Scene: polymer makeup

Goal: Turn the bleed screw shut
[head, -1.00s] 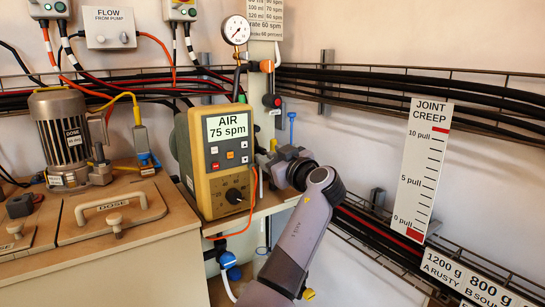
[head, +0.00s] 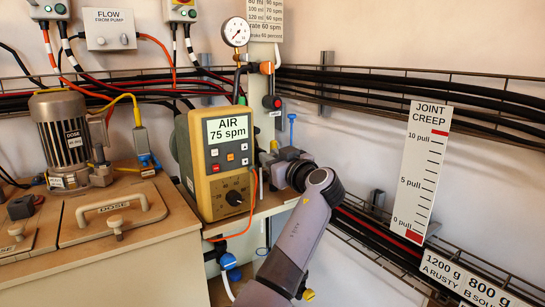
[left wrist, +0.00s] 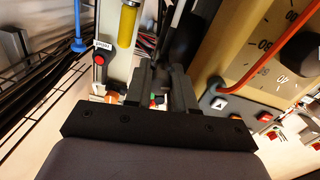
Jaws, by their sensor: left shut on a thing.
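My left gripper (head: 268,158) is at the right side of the yellow pump unit (head: 206,193), whose screen reads AIR 75 spm. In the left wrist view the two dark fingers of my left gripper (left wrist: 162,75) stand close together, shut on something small. The bleed screw is not clearly visible; the fingers and gripper body hide the held part, which by its place beside the pump is likely that screw. The pump's dial face also shows at the right of the left wrist view (left wrist: 262,58). My right gripper is in neither view.
A red-knobbed part (head: 272,101) and a blue fitting (head: 291,121) stand just behind the gripper. An orange cable (head: 252,205) runs down the pump's right side. A pressure gauge (head: 235,31) is above. Cable trays line the wall; a dosing bench (head: 130,265) is left.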

